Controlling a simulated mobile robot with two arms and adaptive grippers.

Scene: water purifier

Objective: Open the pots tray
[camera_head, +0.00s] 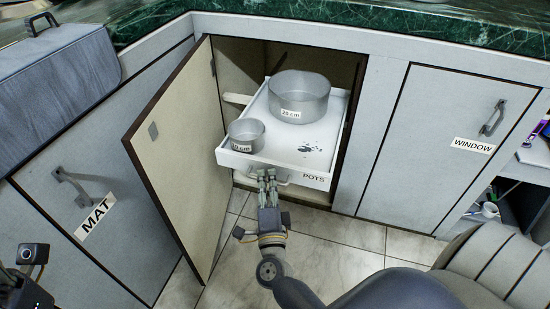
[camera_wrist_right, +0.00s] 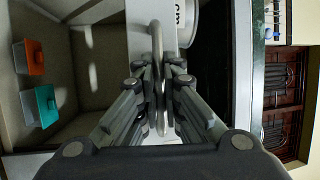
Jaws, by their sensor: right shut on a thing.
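The white pots tray (camera_head: 310,150), labelled POTS, stands partly pulled out of the open cabinet in the head view. A large grey pot (camera_head: 299,95) and a small grey pot (camera_head: 246,136) sit on it. My right gripper (camera_head: 267,178) is at the tray's front, shut on the tray handle (camera_head: 300,184). In the right wrist view the handle (camera_wrist_right: 158,50) runs between the fingers of my right gripper (camera_wrist_right: 160,85). The part of the handle between the fingers is mostly hidden. My left gripper is not clearly in view; only a dark part of my left arm shows at the lower left.
The cabinet door (camera_head: 170,150) stands open to the left of the tray. A MAT drawer front (camera_head: 85,220) is at the left and a WINDOW door (camera_head: 450,140) at the right. A grey chair (camera_head: 495,265) is at the lower right.

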